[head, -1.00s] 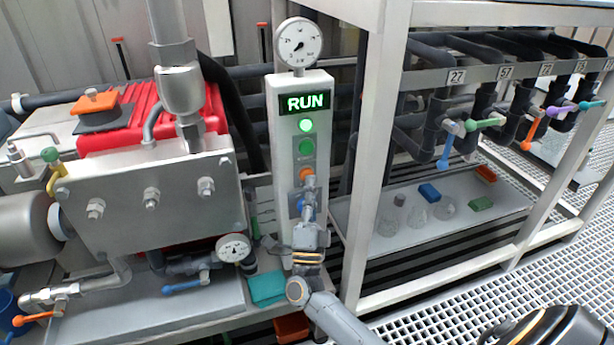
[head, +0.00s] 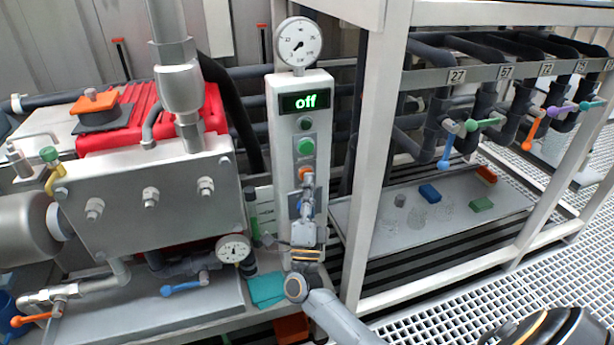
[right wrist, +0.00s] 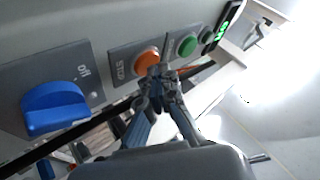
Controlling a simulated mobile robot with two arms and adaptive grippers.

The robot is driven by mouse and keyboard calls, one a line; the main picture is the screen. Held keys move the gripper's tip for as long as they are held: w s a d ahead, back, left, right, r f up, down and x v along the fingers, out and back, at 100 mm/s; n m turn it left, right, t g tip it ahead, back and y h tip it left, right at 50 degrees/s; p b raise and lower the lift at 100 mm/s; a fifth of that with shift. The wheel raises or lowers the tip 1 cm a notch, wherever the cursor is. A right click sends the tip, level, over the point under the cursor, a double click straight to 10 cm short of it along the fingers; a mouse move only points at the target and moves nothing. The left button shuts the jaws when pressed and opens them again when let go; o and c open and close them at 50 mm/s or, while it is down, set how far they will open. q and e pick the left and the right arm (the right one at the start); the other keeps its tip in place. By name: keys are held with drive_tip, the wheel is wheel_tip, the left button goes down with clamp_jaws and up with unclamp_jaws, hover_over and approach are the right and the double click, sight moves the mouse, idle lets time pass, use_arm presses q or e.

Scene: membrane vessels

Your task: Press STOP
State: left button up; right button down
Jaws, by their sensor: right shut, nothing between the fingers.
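The control box (head: 283,125) stands upright in the middle of the head view. Its display (head: 306,103) reads "off" in green, and the round lamp (head: 306,124) below it is dark. Under that are a green button (head: 306,146) and the orange STOP button (head: 306,172). In the right wrist view the STOP button (right wrist: 146,60) sits on a plate marked STOP. My right gripper (right wrist: 158,72) is shut and empty, its tips at the lower right edge of STOP; they look touching or nearly so. In the head view it (head: 307,182) points up at the button. My left gripper does not show.
A blue knob (right wrist: 55,108) sits beside STOP on the panel. A pump with a red body (head: 135,115) stands left, a white frame post (head: 375,150) right. A tray (head: 375,225) holds blue and green blocks. A dial gauge (head: 298,43) tops the box.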

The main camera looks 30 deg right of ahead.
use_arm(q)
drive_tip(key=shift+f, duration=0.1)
use_arm(e)
drive_tip(key=shift+w, duration=0.15)
idle(0.3)
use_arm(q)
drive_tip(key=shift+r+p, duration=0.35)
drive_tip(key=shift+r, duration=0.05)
use_arm(e)
drive_tip(key=shift+s+a, duration=0.2)
drive_tip(key=shift+s, duration=0.65)
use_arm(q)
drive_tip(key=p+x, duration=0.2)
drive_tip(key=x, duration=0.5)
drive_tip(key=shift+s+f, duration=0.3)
use_arm(e)
drive_tip(key=s, duration=0.2)
drive_tip(key=s+a, duration=0.1)
drive_tip(key=s, duration=0.1)
drive_tip(key=shift+s+a, duration=0.1)
drive_tip(key=shift+s, duration=0.3)
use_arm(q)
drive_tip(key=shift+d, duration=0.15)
